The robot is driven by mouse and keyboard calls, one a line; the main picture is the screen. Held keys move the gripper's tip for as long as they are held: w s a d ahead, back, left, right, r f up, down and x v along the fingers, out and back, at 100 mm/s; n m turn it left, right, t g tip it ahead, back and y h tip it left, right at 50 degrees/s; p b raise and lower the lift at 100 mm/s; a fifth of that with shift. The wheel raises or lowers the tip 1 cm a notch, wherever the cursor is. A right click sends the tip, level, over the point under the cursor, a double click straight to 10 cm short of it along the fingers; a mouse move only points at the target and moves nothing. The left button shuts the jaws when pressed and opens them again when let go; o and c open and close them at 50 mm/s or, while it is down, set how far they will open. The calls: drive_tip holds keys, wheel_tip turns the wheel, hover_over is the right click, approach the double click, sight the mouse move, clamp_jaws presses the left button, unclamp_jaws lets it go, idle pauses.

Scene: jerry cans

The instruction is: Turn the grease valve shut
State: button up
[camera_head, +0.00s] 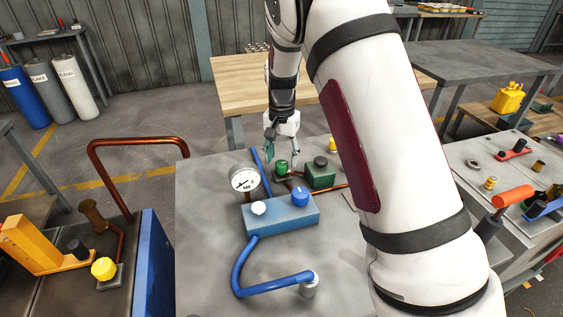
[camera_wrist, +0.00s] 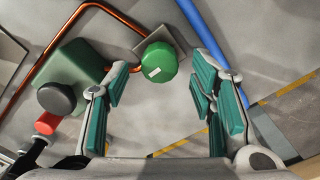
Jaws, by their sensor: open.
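A green round valve knob (camera_head: 281,166) with a small white mark stands on a square plate beside a green box (camera_head: 320,175) on the grey bench. No label naming the grease valve is readable. My gripper (camera_head: 281,155) is just above and behind this knob. In the wrist view, my gripper (camera_wrist: 159,72) is open, with its teal-padded fingers on either side of the green knob (camera_wrist: 159,62). Gaps show on both sides, and I see no contact. The green box (camera_wrist: 72,78) with a dark cap (camera_wrist: 57,98) lies to the left there.
A blue block with a blue knob (camera_head: 299,196) and a pressure gauge (camera_head: 244,179) stand nearer on the bench. A blue pipe (camera_wrist: 207,40) and a copper pipe (camera_wrist: 65,40) run close to the green knob. A yellow knob (camera_head: 104,268) is at the left.

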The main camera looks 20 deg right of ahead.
drive_tip(key=shift+f, duration=1.05)
drive_tip(key=c, duration=1.1)
drive_tip(key=shift+c, duration=0.2)
